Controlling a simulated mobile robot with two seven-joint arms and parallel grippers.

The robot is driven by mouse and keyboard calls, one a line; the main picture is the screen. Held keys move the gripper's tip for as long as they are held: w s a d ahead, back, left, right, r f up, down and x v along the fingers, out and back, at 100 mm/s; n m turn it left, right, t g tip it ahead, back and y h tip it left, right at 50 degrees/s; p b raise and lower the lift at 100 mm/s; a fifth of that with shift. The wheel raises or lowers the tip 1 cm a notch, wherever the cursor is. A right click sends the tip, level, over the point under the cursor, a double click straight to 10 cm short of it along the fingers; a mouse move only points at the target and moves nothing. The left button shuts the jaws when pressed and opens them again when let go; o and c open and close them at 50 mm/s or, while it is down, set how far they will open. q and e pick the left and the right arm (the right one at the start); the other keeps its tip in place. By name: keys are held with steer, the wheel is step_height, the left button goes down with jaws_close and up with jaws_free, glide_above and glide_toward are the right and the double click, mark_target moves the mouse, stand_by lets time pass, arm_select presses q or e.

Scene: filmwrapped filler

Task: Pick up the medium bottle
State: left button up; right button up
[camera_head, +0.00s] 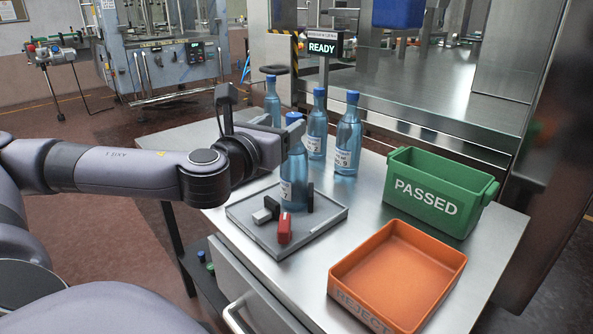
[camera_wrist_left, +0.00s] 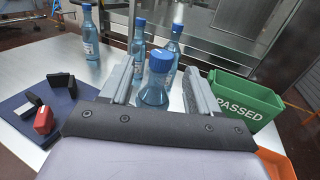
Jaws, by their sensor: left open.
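Several clear blue bottles with blue caps stand upright on the metal table. The nearest bottle (camera_head: 292,182) is partly covered by my left gripper (camera_head: 278,132) in the head view. In the left wrist view this bottle (camera_wrist_left: 154,92) shows between the two open fingers of my left gripper (camera_wrist_left: 157,88), with no clear contact visible. Behind it stand a right bottle (camera_head: 347,148), a middle bottle (camera_head: 317,130) and a far bottle (camera_head: 272,100). I cannot tell for sure which is the medium one. My right gripper is out of view.
A grey tray (camera_head: 325,222) holds a red block (camera_head: 284,228) and black and pale blocks, beside the nearest bottle. A green PASSED bin (camera_head: 430,198) and an orange REJECT tray (camera_head: 350,297) stand at the right. A READY sign (camera_head: 321,48) rises behind.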

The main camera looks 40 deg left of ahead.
mark_target(290, 118)
arm_select(q)
steer(key=shift+p+x, duration=0.5)
steer(key=shift+x, duration=2.35)
steer(key=shift+r, duration=0.2)
jaws_close()
